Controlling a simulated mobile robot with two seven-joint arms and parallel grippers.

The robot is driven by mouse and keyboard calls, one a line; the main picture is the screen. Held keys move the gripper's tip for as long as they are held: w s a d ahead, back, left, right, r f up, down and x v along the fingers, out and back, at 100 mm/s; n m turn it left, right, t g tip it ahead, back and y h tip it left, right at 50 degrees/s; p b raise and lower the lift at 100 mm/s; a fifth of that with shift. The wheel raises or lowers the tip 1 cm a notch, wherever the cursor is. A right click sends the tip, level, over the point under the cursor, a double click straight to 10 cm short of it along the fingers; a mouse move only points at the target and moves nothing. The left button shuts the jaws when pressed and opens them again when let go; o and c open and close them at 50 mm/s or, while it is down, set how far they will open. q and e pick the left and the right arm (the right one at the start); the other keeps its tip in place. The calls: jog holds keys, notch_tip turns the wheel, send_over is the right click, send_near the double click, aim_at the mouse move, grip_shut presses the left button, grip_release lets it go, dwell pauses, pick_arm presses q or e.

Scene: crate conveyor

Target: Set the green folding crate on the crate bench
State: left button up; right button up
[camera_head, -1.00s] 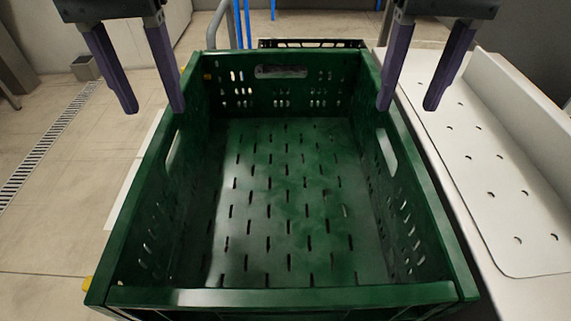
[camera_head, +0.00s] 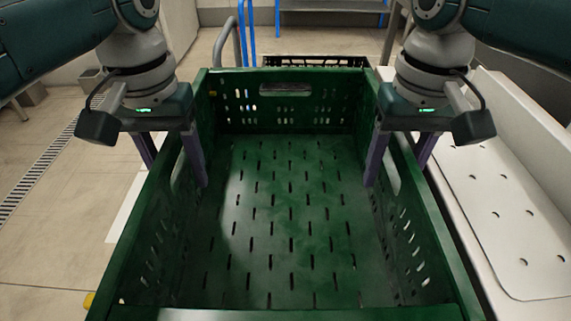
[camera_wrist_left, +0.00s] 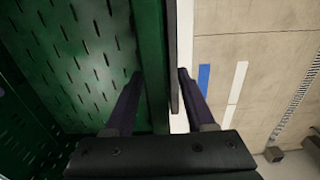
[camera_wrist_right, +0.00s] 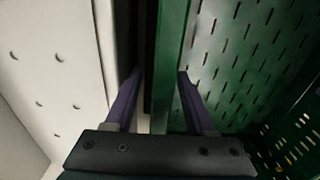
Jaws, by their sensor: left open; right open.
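The green folding crate (camera_head: 290,215) stands unfolded and empty in the middle of the head view, with slotted floor and walls and a hand hole in each side wall. My left gripper (camera_head: 176,170) is open over the crate's left wall, one finger inside and one outside. The left wrist view shows the wall rim (camera_wrist_left: 152,70) between its fingers. My right gripper (camera_head: 396,170) is open over the right wall in the same way. The right wrist view shows the rim (camera_wrist_right: 172,65) between its fingers. Neither gripper is closed on the wall.
A white surface with small slots and a raised edge (camera_head: 500,215) runs along the crate's right side. A black crate (camera_head: 315,62) shows behind the green one. Blue uprights (camera_head: 249,35) and a grey rail stand at the back. Tiled floor with a drain grate (camera_head: 45,165) is on the left.

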pick_arm(q)
grip_shut()
pick_arm(e)
grip_shut()
dwell(1.3)
